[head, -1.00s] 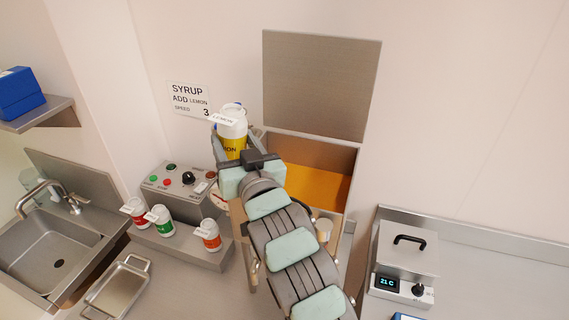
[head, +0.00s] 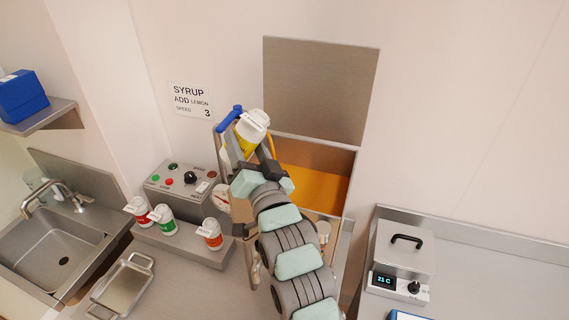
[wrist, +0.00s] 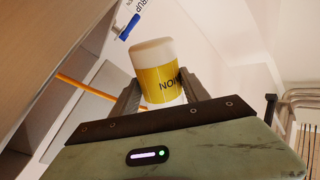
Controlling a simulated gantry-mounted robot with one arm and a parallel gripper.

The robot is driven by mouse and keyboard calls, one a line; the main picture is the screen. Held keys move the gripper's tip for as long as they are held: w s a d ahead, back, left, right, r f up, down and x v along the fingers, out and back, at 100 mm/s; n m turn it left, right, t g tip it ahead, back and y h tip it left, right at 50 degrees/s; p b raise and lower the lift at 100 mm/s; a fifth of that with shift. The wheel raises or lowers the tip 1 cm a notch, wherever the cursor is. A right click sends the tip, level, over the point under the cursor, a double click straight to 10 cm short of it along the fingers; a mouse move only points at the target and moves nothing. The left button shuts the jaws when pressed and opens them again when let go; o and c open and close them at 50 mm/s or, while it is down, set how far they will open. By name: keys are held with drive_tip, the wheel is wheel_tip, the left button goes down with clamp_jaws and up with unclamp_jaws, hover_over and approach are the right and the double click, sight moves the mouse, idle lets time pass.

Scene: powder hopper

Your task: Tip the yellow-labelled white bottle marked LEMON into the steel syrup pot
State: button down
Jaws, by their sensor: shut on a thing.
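The yellow-labelled white bottle (head: 250,127) is tilted to the right in the head view, its white cap end toward the upper right. In the wrist view the bottle (wrist: 158,75) shows part of its lettering, "NOM", on the yellow label. My gripper (head: 252,148) is shut on the bottle, with a finger on each side (wrist: 164,92). The steel syrup pot (head: 346,170) stands open just to the right and below, with orange-yellow syrup (head: 322,188) inside. The bottle is above the pot's left side. My arm hides the pot's front left. I cannot see any powder falling.
A raised steel lid (head: 315,90) stands behind the pot. A blue handle (head: 230,117) is close behind the bottle. Red, green and orange-labelled bottles (head: 165,218) stand on a ledge below the control box (head: 180,183). A heater box (head: 403,255) is at right.

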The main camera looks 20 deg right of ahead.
drive_tip(key=shift+r+m+p, duration=0.55)
drive_tip(key=shift+m+p, duration=0.55)
drive_tip(key=shift+m, duration=0.1)
idle(0.4)
drive_tip(key=shift+a+f+m+h+p, duration=0.15)
drive_tip(key=shift+m+h+p, duration=0.15)
drive_tip(key=shift+m+p, duration=0.25)
drive_tip(key=shift+a+f+m+h+p, duration=0.15)
drive_tip(key=shift+m+h+p, duration=0.15)
drive_tip(key=shift+m+p, duration=0.2)
idle(0.4)
drive_tip(key=shift+a+r+m+t+h+p, duration=0.1)
drive_tip(key=shift+r+m+t+h+p, duration=0.3)
drive_tip(key=shift+m+p, duration=0.8)
drive_tip(key=shift+w+a+f+m+h+p, duration=0.15)
drive_tip(key=shift+m+h+p, duration=0.15)
drive_tip(key=shift+m+p, duration=0.85)
drive_tip(key=shift+s+d+f+m+h, duration=0.1)
drive_tip(key=shift+d+f+m+h, duration=0.15)
drive_tip(key=shift+m, duration=0.2)
drive_tip(key=shift+s+d+m+h, duration=0.15)
drive_tip(key=shift+d+m, duration=0.15)
drive_tip(key=shift+m, duration=0.15)
idle(0.8)
drive_tip(key=shift+r+m+h, duration=0.3)
drive_tip(key=shift+r+m, duration=0.1)
drive_tip(key=shift+m, duration=0.4)
